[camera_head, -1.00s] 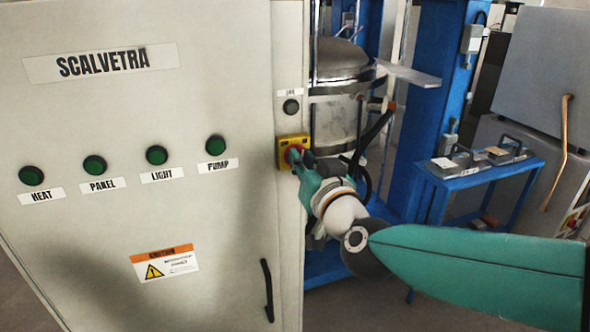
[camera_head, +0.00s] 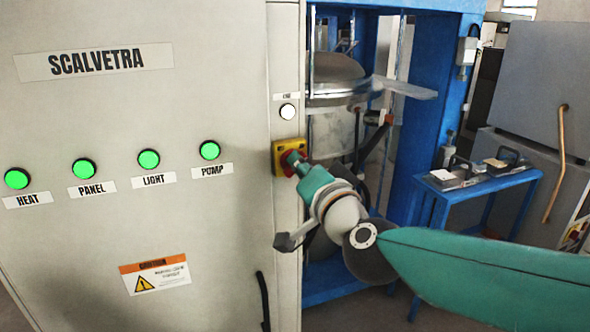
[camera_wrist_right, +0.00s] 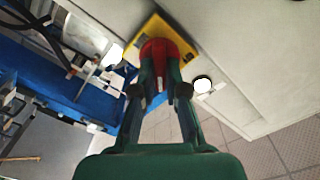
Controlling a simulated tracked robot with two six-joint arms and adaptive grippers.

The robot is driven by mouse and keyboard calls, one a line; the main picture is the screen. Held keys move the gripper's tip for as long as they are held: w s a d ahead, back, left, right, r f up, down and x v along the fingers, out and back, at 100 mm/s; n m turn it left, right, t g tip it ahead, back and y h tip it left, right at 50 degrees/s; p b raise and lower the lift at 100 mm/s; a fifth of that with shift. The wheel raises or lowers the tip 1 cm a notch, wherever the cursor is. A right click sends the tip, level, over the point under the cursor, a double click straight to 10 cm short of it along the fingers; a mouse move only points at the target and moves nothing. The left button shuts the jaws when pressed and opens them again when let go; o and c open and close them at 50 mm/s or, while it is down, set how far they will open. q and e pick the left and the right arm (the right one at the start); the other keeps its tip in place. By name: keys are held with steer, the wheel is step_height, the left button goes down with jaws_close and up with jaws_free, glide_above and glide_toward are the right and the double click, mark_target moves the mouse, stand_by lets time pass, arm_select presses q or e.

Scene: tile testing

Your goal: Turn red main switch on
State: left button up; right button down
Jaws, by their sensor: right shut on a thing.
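The red main switch is a red knob (camera_wrist_right: 158,48) on a yellow plate (camera_head: 281,157) on the narrow right side of the grey cabinet. My right gripper (camera_head: 294,162) is at the plate, and in the right wrist view its fingers (camera_wrist_right: 165,70) are shut on the red knob. In the head view the gripper hides most of the knob. The indicator lamp (camera_head: 288,112) above the plate is lit white. The green HEAT (camera_head: 17,179), PANEL (camera_head: 83,169), LIGHT (camera_head: 149,159) and PUMP (camera_head: 209,150) lamps glow bright. My left gripper is not in view.
The cabinet front (camera_head: 100,120) carries a caution label (camera_head: 155,274) and a black handle (camera_head: 263,300). Right of it stand a metal vessel (camera_head: 333,80) in a blue frame and a small blue table (camera_head: 490,183) with metal devices.

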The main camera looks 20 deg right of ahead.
steer(key=shift+a+f, duration=0.15)
steer(key=shift+f, duration=0.25)
steer(key=c, duration=1.2)
jaws_free()
steer(key=shift+r, duration=0.2)
steer(key=shift+s, duration=0.15)
steer(key=s, duration=1.1)
steer(key=shift+s+d, duration=0.3)
steer(key=shift+s, duration=0.05)
steer(key=shift+f, duration=0.1)
